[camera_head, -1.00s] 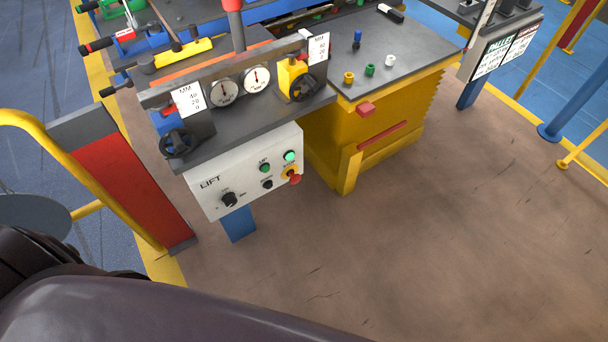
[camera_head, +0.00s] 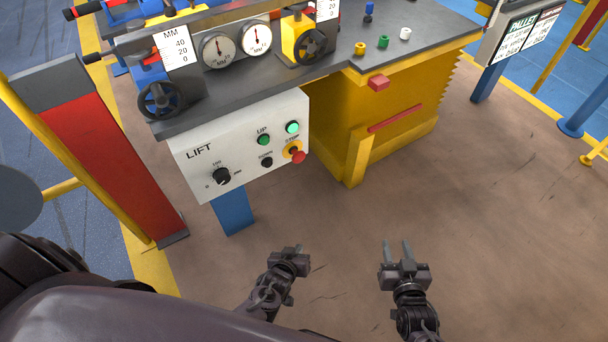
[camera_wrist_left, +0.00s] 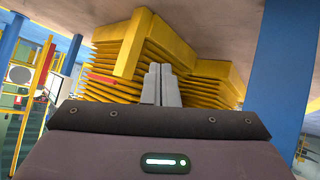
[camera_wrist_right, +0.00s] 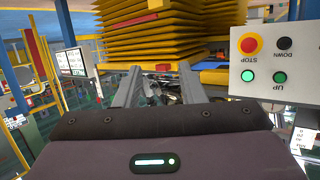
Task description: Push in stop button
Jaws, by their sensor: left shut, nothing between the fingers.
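The red stop button (camera_head: 298,157) sits on a yellow surround at the lower right of the white LIFT panel (camera_head: 215,143) in the head view. It also shows in the right wrist view (camera_wrist_right: 249,45), standing out from the panel, with nothing touching it. My left gripper (camera_head: 299,249) is below the panel, apart from it; in the left wrist view its fingers (camera_wrist_left: 161,84) are together and empty. My right gripper (camera_head: 398,248) is to the right of the left one, with its fingers apart and nothing between them; they show in the right wrist view (camera_wrist_right: 157,85).
The panel also has green UP (camera_head: 264,140), black DOWN (camera_head: 267,162), a lit green button (camera_head: 292,127) and a dial (camera_head: 222,176). A blue post (camera_head: 232,210) stands below it. A yellow bellows lift table (camera_head: 350,130) is right of the panel. The brown floor (camera_head: 480,200) is clear.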

